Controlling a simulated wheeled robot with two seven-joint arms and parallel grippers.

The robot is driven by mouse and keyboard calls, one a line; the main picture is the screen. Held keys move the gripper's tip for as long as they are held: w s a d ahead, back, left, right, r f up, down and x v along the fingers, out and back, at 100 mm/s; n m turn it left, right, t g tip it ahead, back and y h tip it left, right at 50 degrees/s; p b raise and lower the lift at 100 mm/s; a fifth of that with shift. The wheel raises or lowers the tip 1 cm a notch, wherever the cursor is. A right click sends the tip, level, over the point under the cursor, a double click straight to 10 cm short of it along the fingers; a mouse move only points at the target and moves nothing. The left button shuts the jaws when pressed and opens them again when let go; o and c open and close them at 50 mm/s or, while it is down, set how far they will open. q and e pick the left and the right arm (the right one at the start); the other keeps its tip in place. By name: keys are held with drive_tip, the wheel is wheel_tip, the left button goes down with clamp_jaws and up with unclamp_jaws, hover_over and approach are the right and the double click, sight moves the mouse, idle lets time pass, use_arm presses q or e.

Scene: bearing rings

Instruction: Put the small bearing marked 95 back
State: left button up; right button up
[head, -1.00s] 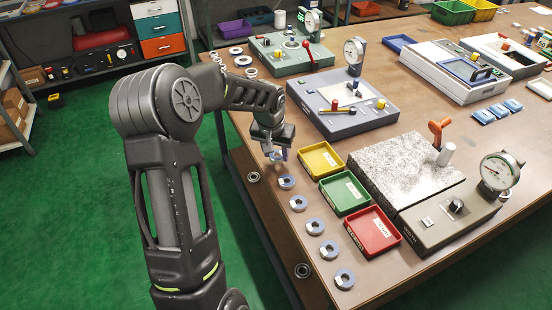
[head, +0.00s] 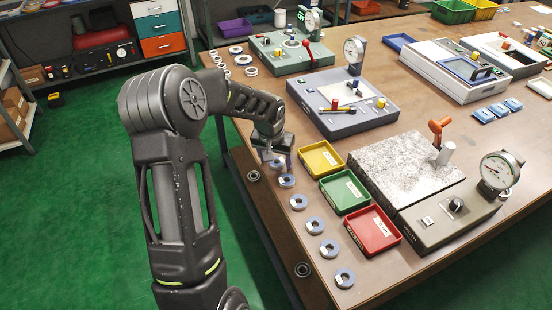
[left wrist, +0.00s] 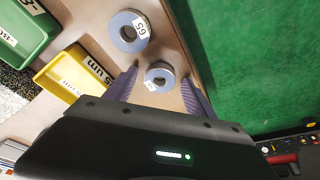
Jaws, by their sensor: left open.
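A small blue-grey bearing ring (left wrist: 159,77) lies flat on the brown table, between the fingers of my left gripper (left wrist: 160,76). Its white label is on the side toward my palm and too small to read. The fingers are open, one on each side, with a gap to the ring. A larger ring (left wrist: 128,32) beside it has a label that seems to read 65. In the head view my left gripper (head: 277,158) points down at the far end of the ring row and mostly hides the small ring. My right gripper is not in view.
Several rings, such as this one (head: 287,181), line the table's left edge. Yellow (head: 340,171), green (head: 367,205) and red (head: 397,238) trays stand right of the row. A granite block (head: 405,170) and gauge devices stand beyond. Loose rings (head: 251,71) lie farther back.

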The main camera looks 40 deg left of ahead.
use_arm(q)
drive_tip(key=shift+r, duration=0.1)
drive_tip(key=shift+r, duration=0.55)
drive_tip(key=v, duration=1.1)
drive_tip(key=shift+b, duration=0.3)
